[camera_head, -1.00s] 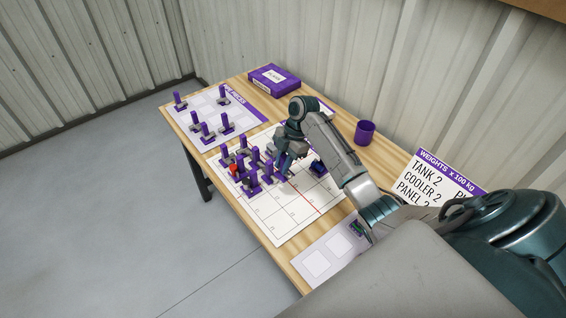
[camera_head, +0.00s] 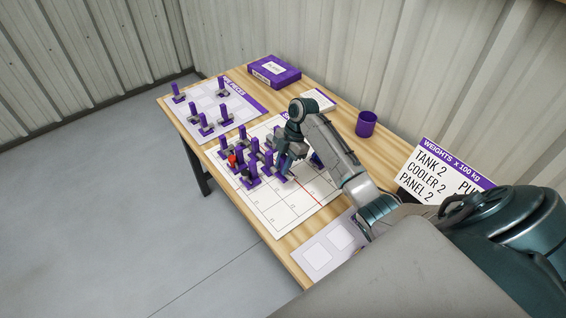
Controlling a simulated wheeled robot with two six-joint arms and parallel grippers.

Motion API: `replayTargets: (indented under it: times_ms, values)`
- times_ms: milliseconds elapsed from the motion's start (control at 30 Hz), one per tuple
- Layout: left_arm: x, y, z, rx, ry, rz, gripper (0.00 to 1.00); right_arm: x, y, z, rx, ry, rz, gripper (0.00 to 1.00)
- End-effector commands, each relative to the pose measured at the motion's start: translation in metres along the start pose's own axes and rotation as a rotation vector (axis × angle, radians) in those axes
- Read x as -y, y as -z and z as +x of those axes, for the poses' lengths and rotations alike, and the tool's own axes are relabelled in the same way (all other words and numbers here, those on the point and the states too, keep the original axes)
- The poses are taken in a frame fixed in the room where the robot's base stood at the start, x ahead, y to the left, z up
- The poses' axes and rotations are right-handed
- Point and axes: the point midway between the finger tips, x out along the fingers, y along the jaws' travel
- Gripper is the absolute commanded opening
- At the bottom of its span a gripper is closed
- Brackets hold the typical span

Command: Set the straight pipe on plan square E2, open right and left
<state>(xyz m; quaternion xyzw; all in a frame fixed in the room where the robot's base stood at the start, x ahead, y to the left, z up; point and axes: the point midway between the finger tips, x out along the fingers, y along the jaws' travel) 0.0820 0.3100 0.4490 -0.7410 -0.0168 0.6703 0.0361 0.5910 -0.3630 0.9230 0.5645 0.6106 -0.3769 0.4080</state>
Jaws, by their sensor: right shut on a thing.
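The plan sheet (camera_head: 262,212) is a white gridded board with a red line, lying on the wooden table. Several purple pieces with upright posts stand close together on its left part, with a red item (camera_head: 232,158) among them. My right gripper (camera_head: 284,171) is low over the plan at the right edge of this cluster, shut on a purple piece, taken to be the straight pipe. The held piece is mostly hidden by the fingers and neighbouring pieces, so its openings and exact square cannot be told. My left gripper is not in view.
A pieces sheet (camera_head: 237,103) with several purple-post pieces lies at the far left. A purple box (camera_head: 274,72), a purple cup (camera_head: 366,123) and a weights sign (camera_head: 437,171) stand along the wall side. A pale sheet with squares (camera_head: 318,257) lies at the near end.

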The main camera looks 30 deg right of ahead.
Motion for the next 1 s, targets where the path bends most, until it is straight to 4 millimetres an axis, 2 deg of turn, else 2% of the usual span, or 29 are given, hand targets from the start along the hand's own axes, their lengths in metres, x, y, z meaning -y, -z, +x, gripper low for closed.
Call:
replayTargets:
  times_ms: [433, 1000]
  values:
    - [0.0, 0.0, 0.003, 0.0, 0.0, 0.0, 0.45, 0.0, -0.002, 0.004, 0.0, 0.0, 0.0, 0.0]
    - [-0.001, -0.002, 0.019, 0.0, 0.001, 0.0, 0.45, 0.0, -0.012, 0.03, 0.0, 0.0, 0.001, 0.0]
